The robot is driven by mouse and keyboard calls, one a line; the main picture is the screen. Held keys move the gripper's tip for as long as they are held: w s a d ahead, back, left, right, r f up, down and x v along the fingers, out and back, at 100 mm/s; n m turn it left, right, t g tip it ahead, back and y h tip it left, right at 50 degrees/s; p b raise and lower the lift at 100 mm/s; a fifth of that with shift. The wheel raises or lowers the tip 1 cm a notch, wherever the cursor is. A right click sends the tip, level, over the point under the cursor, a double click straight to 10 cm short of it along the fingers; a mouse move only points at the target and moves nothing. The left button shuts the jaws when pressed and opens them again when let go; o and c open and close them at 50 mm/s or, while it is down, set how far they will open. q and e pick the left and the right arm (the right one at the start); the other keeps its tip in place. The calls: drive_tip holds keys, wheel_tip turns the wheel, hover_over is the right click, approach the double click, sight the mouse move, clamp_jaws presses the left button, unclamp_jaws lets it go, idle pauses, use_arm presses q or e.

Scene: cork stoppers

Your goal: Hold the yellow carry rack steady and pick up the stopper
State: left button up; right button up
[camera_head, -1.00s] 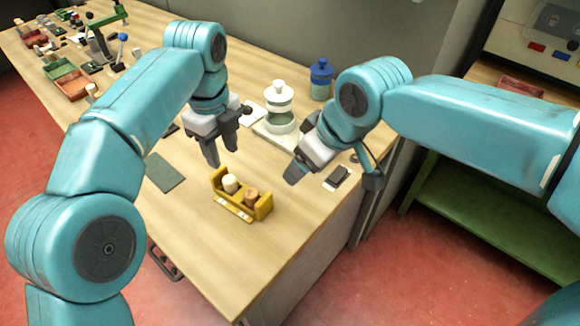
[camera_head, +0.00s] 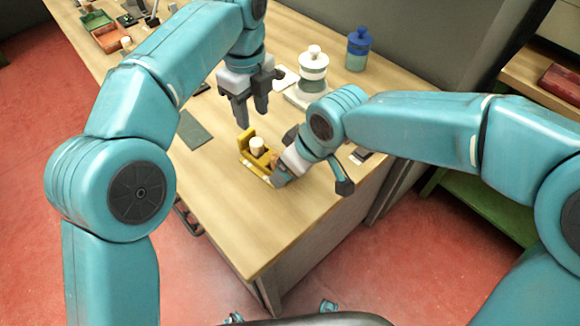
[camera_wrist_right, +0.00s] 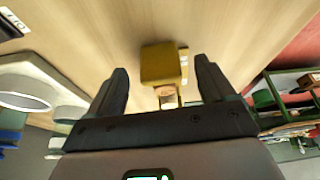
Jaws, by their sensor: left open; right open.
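The yellow carry rack (camera_head: 246,139) stands on the wooden table. A pale stopper (camera_head: 257,147) sits upright in it. My left gripper (camera_head: 251,119) points down, open and empty, just behind and above the rack's left end. My right gripper (camera_head: 281,160) is at the rack's right end and covers much of it in the head view. In the right wrist view, the rack (camera_wrist_right: 163,62) shows ahead between the two spread fingers. A brownish stopper (camera_wrist_right: 167,97) shows there too, between the open fingers; whether they touch it I cannot tell.
A white jar (camera_head: 313,62) on a pale base and a blue-lidded jar (camera_head: 358,48) stand behind the grippers. A dark flat mat (camera_head: 193,130) lies left of the rack. A small dark item (camera_head: 360,155) lies to the right. The table in front of the rack is clear.

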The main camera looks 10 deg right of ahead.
sight(257, 143)
drive_tip(key=shift+x, duration=1.45)
